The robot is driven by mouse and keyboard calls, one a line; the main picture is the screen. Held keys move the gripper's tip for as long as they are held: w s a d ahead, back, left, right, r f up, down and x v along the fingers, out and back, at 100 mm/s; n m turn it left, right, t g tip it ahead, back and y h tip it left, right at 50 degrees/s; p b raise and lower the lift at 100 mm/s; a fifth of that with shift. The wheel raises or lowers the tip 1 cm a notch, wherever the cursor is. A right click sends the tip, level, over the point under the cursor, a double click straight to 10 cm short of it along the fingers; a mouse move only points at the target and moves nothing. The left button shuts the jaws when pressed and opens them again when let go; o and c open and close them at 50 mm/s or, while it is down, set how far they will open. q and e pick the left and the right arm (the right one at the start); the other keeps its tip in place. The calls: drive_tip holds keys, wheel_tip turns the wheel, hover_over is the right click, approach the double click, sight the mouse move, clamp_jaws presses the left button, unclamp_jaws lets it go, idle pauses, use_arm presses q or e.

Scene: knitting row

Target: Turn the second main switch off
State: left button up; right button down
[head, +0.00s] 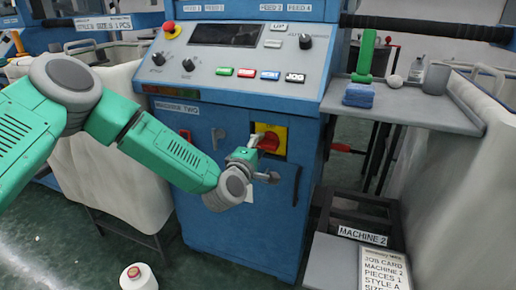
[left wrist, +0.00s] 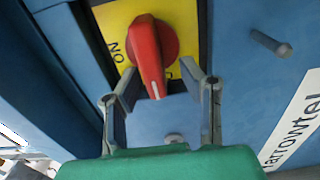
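The second main switch is a red rotary knob (head: 268,140) on a yellow plate (head: 281,137) on the front of the blue machine marked MACHINE TWO. In the left wrist view the knob (left wrist: 150,52) has its white-marked narrow end toward the gripper. My left gripper (head: 262,163) is at the switch. In the left wrist view its fingers (left wrist: 160,78) are apart, one on each side of the knob's narrow end, with gaps showing. My right gripper is not in view.
A control panel (head: 240,72) with knobs and coloured buttons is above. A dark door handle (head: 297,185) is right of the switch. A grey shelf (head: 420,108) holds a green spool and blue cloth. A yarn cone (head: 138,278) stands on the floor at left.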

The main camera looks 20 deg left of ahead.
use_arm(q)
drive_tip(key=s, duration=1.2)
drive_tip(key=shift+a, duration=0.25)
drive_tip(key=shift+f, duration=0.15)
drive_tip(key=s+d+f+m+g+h, duration=0.35)
drive_tip(key=s+f+m+g, duration=0.8)
drive_tip(key=s+f, duration=0.9)
drive_tip(key=s+a+f+m+g+y, duration=0.25)
drive_tip(key=s+a+m, duration=0.2)
drive_tip(key=s, duration=0.35)
drive_tip(key=s+a+f+m+g+y, duration=0.25)
drive_tip(key=s+a+g, duration=0.2)
drive_tip(key=s, duration=0.25)
wheel_tip(320, 180, up, 11)
drive_tip(key=t+p, duration=0.1)
drive_tip(key=p, duration=1.1)
drive_tip(key=shift+w+a+f+h, duration=0.15)
drive_tip(key=shift+a+h, duration=0.05)
drive_tip(key=shift+h, duration=0.25)
